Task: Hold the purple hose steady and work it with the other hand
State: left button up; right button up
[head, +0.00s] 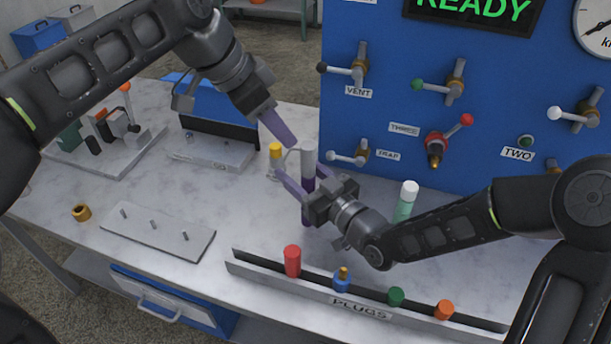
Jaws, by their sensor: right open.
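An upright purple piece (308,184) with a pale grey top stands near the panel's left edge. It is the only purple thing I can take for the purple hose; no long hanging hose shows. My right gripper (289,168) is open at this piece, its fingers pointing up and left, and its body hides part of the piece. I cannot tell whether the fingers touch it. My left gripper (289,141) points down and right just above and left of the pale top. Its fingers overlap in this view, so their opening is hidden.
A blue panel (380,105) with valve handles stands behind. A green bottle with a white cap (409,190) is right of my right gripper. A PLUGS rack (310,285) lies in front. A peg plate (185,247) and brass ring (81,212) lie left. The marble tabletop between is partly clear.

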jog(key=shift+c, duration=0.3)
grip_shut()
dwell(0.3)
pick_arm(q)
jog(key=shift+o, duration=0.4)
